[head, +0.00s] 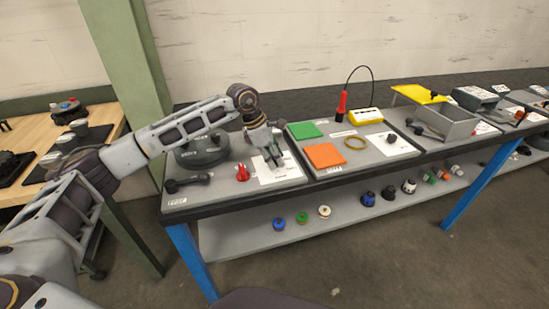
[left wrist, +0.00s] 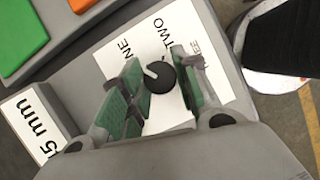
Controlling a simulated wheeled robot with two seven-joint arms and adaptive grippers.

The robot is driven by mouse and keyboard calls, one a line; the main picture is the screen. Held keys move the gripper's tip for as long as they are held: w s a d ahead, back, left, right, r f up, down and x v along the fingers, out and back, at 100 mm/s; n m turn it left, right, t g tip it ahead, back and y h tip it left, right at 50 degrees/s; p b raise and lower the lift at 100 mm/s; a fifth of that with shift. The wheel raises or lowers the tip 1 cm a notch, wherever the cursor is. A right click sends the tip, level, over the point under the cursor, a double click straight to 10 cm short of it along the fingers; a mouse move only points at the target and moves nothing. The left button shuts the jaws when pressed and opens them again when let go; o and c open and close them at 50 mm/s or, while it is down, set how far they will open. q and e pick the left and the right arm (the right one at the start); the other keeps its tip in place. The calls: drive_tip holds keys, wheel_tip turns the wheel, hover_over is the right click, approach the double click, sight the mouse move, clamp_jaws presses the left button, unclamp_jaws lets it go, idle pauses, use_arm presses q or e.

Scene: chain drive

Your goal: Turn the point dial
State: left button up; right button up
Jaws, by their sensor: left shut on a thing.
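The point dial (left wrist: 161,79) is a round black knob with a pale pointer mark. It sits on a white card (left wrist: 198,88) printed ONE, TWO and a partly covered third word. In the left wrist view my left gripper (left wrist: 158,76) has its green-padded fingers on either side of the dial and is shut on it. In the head view my left gripper (head: 271,156) points down over the white card (head: 283,174) and hides the dial. The pointer's exact setting is hard to tell. My right gripper is not in view.
Left of the card are a red knob (head: 243,172), a black lever (head: 188,183) and a round dark device (head: 203,151). A lower shelf (head: 245,240) holds small parts.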

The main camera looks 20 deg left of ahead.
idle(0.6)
use_arm(q)
drive_tip(key=o, duration=1)
drive_tip(key=shift+r, duration=0.1)
drive_tip(key=shift+v, duration=5.95)
